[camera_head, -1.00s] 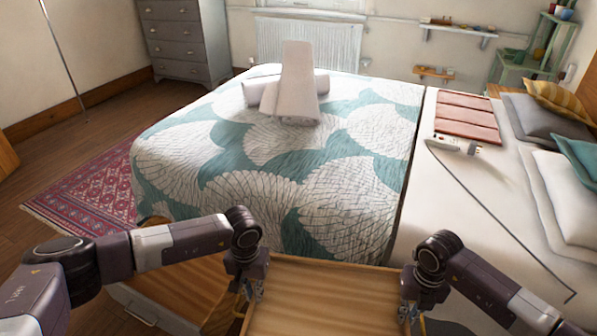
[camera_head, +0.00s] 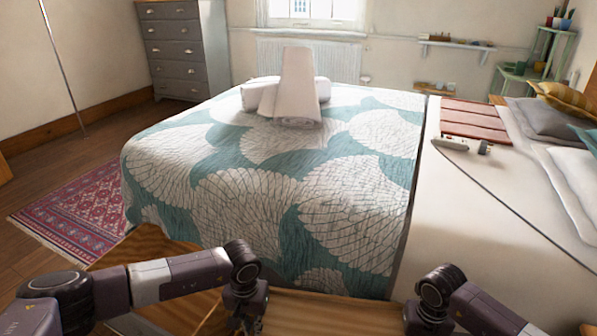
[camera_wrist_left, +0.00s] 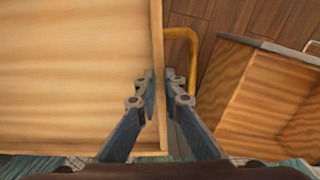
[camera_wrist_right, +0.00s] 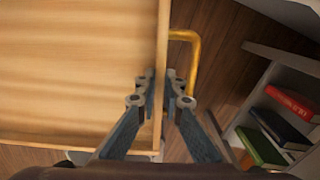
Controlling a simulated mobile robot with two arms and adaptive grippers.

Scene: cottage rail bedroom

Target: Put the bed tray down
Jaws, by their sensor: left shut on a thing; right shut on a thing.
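The wooden bed tray (camera_head: 335,312) shows at the bottom edge of the head view, in front of the foot of the bed, with its near part cut off. My left gripper (camera_wrist_left: 160,82) is shut on one side wall of the tray, one finger on each side. My right gripper (camera_wrist_right: 160,82) is shut on the opposite side wall in the same way. A brass-coloured bar stands outside the wall next to each grip, in the left wrist view (camera_wrist_left: 193,55) and the right wrist view (camera_wrist_right: 194,50). The tray's underside is hidden.
The bed (camera_head: 260,190) has a teal and white cover, with rolled white towels (camera_head: 297,90) near its far edge. A remote-like object (camera_head: 450,143) lies on the white bedding at right. A wooden box or drawer (camera_wrist_left: 270,95) and a shelf with books (camera_wrist_right: 275,130) flank the tray.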

